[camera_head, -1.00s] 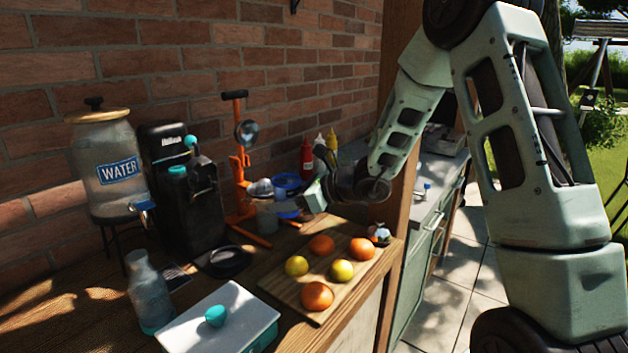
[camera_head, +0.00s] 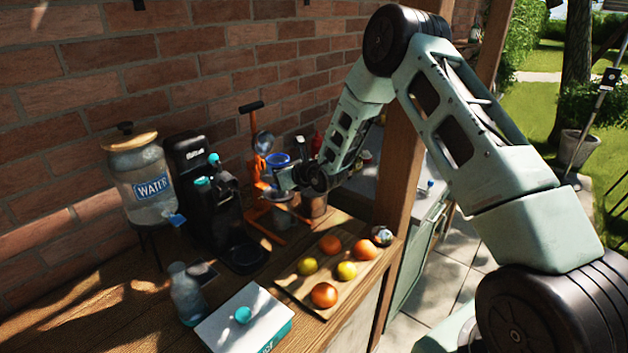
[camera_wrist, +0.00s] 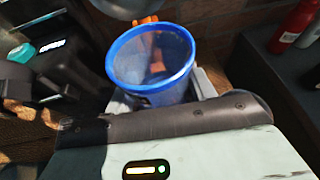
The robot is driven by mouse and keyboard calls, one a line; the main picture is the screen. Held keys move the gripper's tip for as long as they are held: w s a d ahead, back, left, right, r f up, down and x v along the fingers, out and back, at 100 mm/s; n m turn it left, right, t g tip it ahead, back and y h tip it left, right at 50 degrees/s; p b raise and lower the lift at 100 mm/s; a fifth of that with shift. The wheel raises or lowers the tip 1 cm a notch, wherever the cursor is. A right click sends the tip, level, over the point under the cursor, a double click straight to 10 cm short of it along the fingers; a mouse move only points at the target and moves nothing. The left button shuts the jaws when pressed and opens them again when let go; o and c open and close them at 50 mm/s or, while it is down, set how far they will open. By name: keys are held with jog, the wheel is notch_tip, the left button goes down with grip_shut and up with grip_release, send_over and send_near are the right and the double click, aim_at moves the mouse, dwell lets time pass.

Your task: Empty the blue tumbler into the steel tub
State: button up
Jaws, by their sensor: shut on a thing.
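The blue tumbler (camera_head: 277,161) is held in my gripper (camera_head: 285,178) in front of the orange press, above the counter. In the wrist view the tumbler (camera_wrist: 150,88) is see-through with a bright blue rim, its mouth facing the camera. It looks roughly upright; what it contains is not clear. My gripper (camera_wrist: 165,100) is shut on its side, the fingers mostly hidden behind the gripper body. A metallic cylinder, seemingly the steel tub (camera_head: 314,205), stands on the counter just below and right of my gripper, partly covered by the arm.
The orange press (camera_head: 257,170) stands close behind the tumbler, with a clear glass (camera_head: 283,219) at its base. A black coffee machine (camera_head: 205,195) and a water dispenser (camera_head: 142,185) stand left. A fruit board (camera_head: 292,287) lies in front; a wooden post (camera_head: 398,190) rises right.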

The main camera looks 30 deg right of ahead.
jog(key=shift+w+f, duration=0.1)
jog(key=shift+w, duration=0.15)
jog(key=shift+m+p, duration=0.3)
jog(key=shift+p, duration=0.05)
